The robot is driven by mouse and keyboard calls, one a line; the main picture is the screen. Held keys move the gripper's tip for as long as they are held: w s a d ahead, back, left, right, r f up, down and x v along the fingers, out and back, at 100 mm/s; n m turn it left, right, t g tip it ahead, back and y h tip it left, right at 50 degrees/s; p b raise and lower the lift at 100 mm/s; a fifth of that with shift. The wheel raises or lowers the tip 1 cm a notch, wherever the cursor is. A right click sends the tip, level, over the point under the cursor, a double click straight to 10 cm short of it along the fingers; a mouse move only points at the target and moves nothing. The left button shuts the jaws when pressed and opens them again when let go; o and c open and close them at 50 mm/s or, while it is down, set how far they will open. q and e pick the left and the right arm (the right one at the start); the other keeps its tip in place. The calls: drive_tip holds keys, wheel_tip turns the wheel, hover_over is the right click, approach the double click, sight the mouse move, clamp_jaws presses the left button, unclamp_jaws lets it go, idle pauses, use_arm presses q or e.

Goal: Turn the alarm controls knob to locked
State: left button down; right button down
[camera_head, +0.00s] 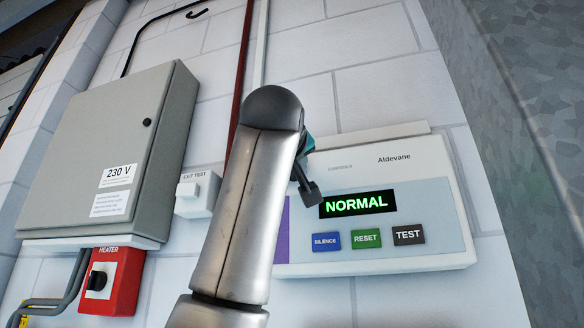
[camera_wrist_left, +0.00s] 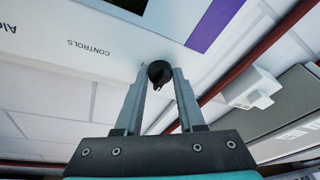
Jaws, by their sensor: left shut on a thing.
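The alarm panel (camera_head: 440,215) is a white box on the wall with a green NORMAL display (camera_head: 357,203) and a CONTROLS label (camera_head: 340,168). In the left wrist view a small round black knob (camera_wrist_left: 159,72) sits on the panel beside the CONTROLS label (camera_wrist_left: 87,47). My left gripper (camera_wrist_left: 158,84) is shut on this knob, with one finger on each side. In the head view the left gripper (camera_head: 309,188) is in front of the panel, partly behind my own arm, and the knob cannot be made out. Position marks around the knob are not readable. My right gripper is not in view.
Below the display are SILENCE (camera_head: 326,240), RESET (camera_head: 367,238) and TEST (camera_head: 409,235) buttons. To the left are an EXIT TEST box (camera_head: 196,192), a grey 230 V cabinet (camera_head: 120,140) and a red HEATER switch (camera_head: 112,282). A red pipe (camera_head: 243,60) runs down the wall.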

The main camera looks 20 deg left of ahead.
use_arm(q)
drive_tip(key=c, duration=0.8)
unclamp_jaws()
drive_tip(key=shift+s, duration=0.15)
drive_tip(key=b+v, duration=0.6)
drive_tip(key=v, duration=0.9)
drive_tip(key=shift+b, duration=0.4)
